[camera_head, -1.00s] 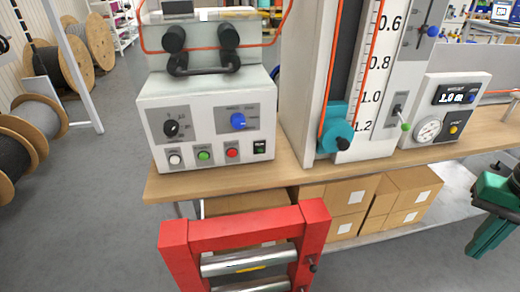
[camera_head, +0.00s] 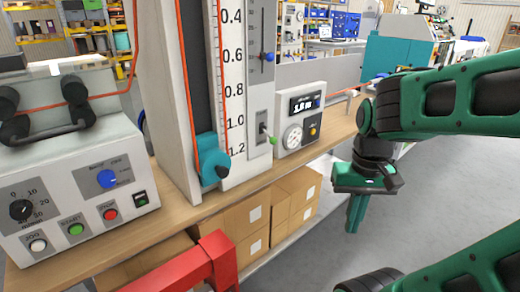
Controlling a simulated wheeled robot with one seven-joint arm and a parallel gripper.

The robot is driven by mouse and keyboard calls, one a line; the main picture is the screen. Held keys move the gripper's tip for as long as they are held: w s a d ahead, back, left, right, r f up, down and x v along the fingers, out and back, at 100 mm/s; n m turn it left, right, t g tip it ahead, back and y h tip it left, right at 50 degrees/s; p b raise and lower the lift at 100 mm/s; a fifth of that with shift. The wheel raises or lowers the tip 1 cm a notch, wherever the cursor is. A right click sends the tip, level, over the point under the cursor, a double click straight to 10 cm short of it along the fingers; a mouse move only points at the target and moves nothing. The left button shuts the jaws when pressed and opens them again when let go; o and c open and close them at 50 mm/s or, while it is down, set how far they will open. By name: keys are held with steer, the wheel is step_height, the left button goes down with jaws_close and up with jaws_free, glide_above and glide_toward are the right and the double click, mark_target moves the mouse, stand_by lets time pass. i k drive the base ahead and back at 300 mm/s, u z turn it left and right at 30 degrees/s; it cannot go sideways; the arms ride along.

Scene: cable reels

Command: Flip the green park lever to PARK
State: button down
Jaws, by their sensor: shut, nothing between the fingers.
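The green-tipped park lever (camera_head: 272,140) sits on a small grey switch plate (camera_head: 262,130) low on the right side of the tall scale panel. Its green knob points out to the lower right; the plate's lettering is too small to read. My gripper (camera_head: 354,214) hangs at the end of my green and black arm, to the right of the lever and lower in the picture, clearly apart from it. Its green fingers point down and are together, with nothing between them.
The control box (camera_head: 80,170) is at left, beside the teal clamp (camera_head: 212,160) on the scale column. Cardboard boxes (camera_head: 250,222) sit under the wooden bench. A red frame (camera_head: 200,265) stands in front.

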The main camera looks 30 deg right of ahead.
mark_target(273, 141)
steer(key=u, duration=1.25)
steer(key=k, duration=0.7)
steer(key=z, duration=0.9)
steer(key=i, duration=0.5)
steer(key=u, duration=0.05)
